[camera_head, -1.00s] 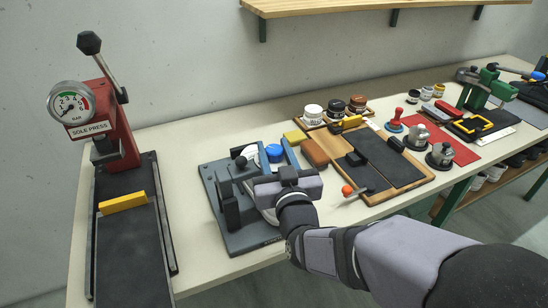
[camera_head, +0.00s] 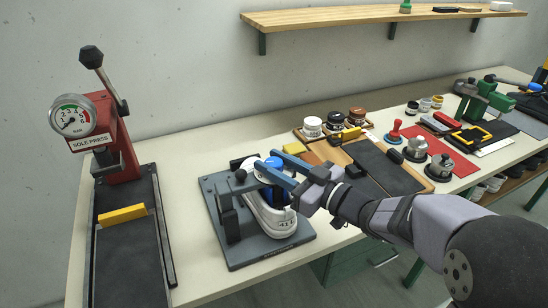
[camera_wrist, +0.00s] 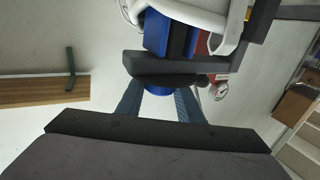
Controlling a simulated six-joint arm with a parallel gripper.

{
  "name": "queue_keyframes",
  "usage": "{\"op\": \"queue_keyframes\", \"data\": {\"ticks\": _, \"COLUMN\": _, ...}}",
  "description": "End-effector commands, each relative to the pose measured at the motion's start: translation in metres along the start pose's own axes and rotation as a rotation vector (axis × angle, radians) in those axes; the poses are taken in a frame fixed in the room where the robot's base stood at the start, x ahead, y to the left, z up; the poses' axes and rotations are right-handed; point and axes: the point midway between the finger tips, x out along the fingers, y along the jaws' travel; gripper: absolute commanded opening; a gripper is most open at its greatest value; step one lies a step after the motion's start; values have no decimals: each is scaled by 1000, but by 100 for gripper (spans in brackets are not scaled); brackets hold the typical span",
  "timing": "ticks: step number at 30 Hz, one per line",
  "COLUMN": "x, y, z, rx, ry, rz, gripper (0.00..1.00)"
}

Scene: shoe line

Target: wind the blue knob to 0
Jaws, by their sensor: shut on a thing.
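The blue knob (camera_head: 275,162) sits at the top of the grey shoe fixture (camera_head: 272,251), which stands on the table. My gripper (camera_head: 266,160) reaches in from the right with its two blue-grey fingers on either side of the knob, shut on it. In the wrist view the knob (camera_wrist: 160,91) shows between the fingers, partly hidden under a dark bar. A white shoe (camera_head: 270,219) with a number on its heel is in the fixture, with blue parts beside it. I cannot read any scale or setting of the knob.
The red sole press (camera_head: 117,140) with a round gauge (camera_head: 73,117) and a yellow block (camera_head: 122,214) stands at left. To the right lie a wooden board (camera_head: 433,184), jars and a red mat (camera_head: 452,162). A shelf (camera_head: 350,20) hangs behind.

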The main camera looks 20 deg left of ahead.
Motion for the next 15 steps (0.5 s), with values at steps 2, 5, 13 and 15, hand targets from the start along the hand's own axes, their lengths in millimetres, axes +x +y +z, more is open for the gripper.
{"op": "queue_keyframes", "data": {"ticks": 2, "x": 0, "y": 4, "z": -4, "rx": 4, "ry": 0, "rz": -62, "gripper": 11}}
{"op": "queue_keyframes", "data": {"ticks": 5, "x": 0, "y": 3, "z": -4, "rx": 3, "ry": 0, "rz": -153, "gripper": 11}}
{"op": "queue_keyframes", "data": {"ticks": 13, "x": 0, "y": 2, "z": -3, "rx": 1, "ry": 1, "rz": -346, "gripper": 11}}
{"op": "queue_keyframes", "data": {"ticks": 15, "x": 1, "y": 1, "z": -2, "rx": 1, "ry": 2, "rz": -382, "gripper": 11}}
